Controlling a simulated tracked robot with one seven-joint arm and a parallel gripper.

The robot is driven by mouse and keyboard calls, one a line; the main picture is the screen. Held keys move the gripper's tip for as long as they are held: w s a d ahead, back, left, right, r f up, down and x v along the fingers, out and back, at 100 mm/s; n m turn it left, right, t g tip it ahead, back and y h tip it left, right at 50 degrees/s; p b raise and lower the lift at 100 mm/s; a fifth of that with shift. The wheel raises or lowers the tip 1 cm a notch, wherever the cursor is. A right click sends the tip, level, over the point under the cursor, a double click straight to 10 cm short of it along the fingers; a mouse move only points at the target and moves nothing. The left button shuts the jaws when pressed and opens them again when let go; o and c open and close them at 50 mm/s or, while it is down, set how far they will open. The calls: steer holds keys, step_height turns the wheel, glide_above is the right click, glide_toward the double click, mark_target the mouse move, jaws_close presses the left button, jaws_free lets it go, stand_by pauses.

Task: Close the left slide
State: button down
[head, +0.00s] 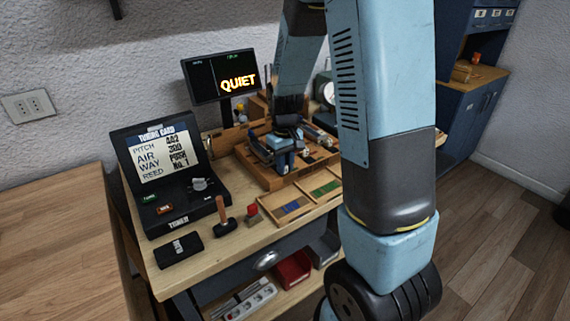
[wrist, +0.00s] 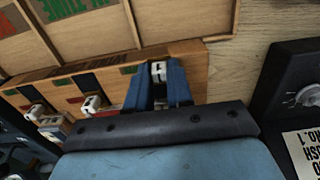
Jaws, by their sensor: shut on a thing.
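The wooden action box (head: 268,178) stands on the workbench with a row of slides along it. In the wrist view, my gripper (wrist: 160,78) has its two blue fingers shut on the pale, dark-marked knob of the left slide (wrist: 159,69), the end slide on the tuner's side. Two other slides with white knobs, a middle one (wrist: 92,103) and a far one (wrist: 33,112), stand apart from the fingers. In the head view my gripper (head: 286,163) is low over the box, and my arm hides part of it. The fingers hide much of the left slide.
A black tuner (head: 165,180) with a tuning card stands left of the box. A small screen (head: 222,77) behind reads QUIET. A wooden-handled tool (head: 222,212), a red-topped piece (head: 252,213) and a tray with coloured strips (head: 292,208) lie in front.

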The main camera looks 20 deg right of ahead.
steer(key=shift+w+a+r, duration=0.1)
steer(key=shift+w+a, duration=0.15)
steer(key=shift+w, duration=0.75)
steer(key=shift+w+a, duration=0.2)
steer(key=shift+w, duration=0.75)
steer(key=c, duration=1)
jaws_free()
step_height(320, 180, up, 14)
steer(key=shift+f, duration=0.2)
steer(key=s+r+m+t, duration=0.1)
steer(key=s+r, duration=0.4)
steer(key=s, duration=0.7)
steer(key=s+r+m+t, duration=0.2)
steer(key=s+r+t, duration=0.2)
steer(key=s, duration=0.9)
steer(key=shift+d+r+t, duration=0.3)
steer(key=shift+d+r, duration=0.1)
steer(key=shift+r, duration=0.55)
